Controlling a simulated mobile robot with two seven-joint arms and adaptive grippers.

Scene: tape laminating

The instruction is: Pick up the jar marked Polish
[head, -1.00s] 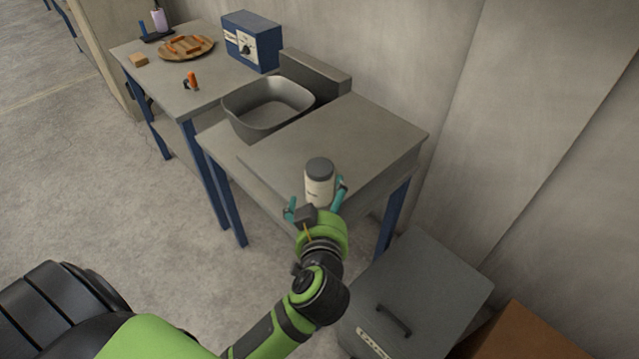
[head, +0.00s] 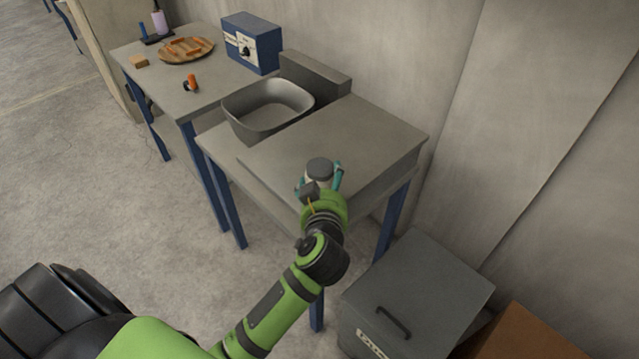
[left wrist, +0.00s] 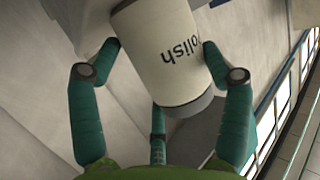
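The jar marked Polish (left wrist: 165,50) is a cream cylinder with a grey lid. In the head view its lid (head: 319,166) shows near the front edge of the nearer table, and its lower body is hidden behind my left gripper. My left gripper (head: 320,180) has its teal fingers around the jar. In the left wrist view, two fingertips of the left gripper (left wrist: 160,47) lie at opposite sides of the jar, and the third finger is partly behind it. Whether they press on the jar I cannot tell. My right gripper is not in view.
A grey basin (head: 268,105) stands behind the jar on the left. The farther table holds a wooden plate (head: 187,49), a blue device (head: 250,42) and small items. A grey lidded box (head: 420,295) stands on the floor at lower right. The tabletop right of the jar is clear.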

